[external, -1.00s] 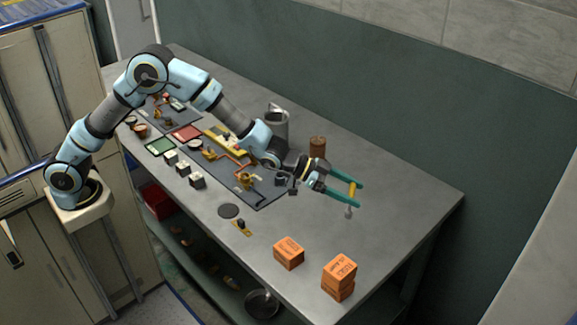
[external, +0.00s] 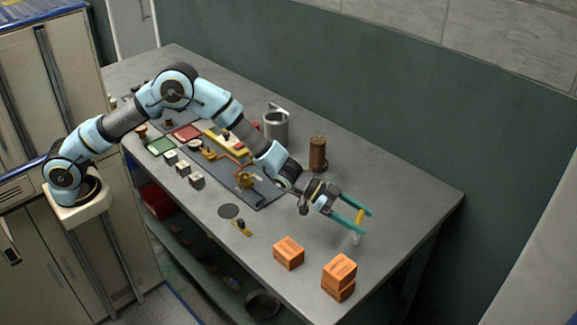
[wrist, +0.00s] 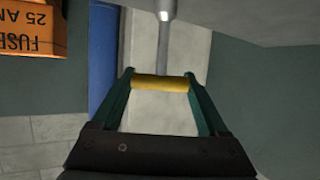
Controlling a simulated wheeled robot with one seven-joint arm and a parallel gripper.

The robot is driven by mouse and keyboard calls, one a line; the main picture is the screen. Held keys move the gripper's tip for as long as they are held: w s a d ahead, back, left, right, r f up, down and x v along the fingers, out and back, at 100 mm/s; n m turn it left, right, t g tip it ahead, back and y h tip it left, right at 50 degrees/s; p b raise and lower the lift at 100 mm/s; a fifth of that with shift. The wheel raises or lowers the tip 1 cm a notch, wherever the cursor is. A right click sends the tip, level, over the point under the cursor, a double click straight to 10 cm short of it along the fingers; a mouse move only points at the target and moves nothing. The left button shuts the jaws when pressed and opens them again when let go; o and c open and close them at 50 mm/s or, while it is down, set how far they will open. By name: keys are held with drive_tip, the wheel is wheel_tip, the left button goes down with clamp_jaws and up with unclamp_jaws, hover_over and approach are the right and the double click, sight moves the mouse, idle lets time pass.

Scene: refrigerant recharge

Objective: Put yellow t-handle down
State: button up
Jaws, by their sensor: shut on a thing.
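The yellow t-handle (external: 360,216) is held crosswise between the green fingers of my gripper (external: 358,217). Its grey metal shank hangs down from the yellow grip, and its lower end is near the tabletop; I cannot tell whether it touches. In the wrist view the yellow grip (wrist: 160,84) spans between both fingertips of my gripper (wrist: 160,86), with the grey shank running away from it. My gripper is over the right part of the grey table (external: 410,205), behind the orange boxes.
A brown cylinder (external: 318,155) and a grey metal canister (external: 276,124) stand at the back. The table right of my gripper is clear.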

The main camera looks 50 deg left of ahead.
drive_tip(key=shift+f, duration=1.45)
drive_tip(key=o, duration=1.3)
drive_tip(key=shift+o, duration=0.2)
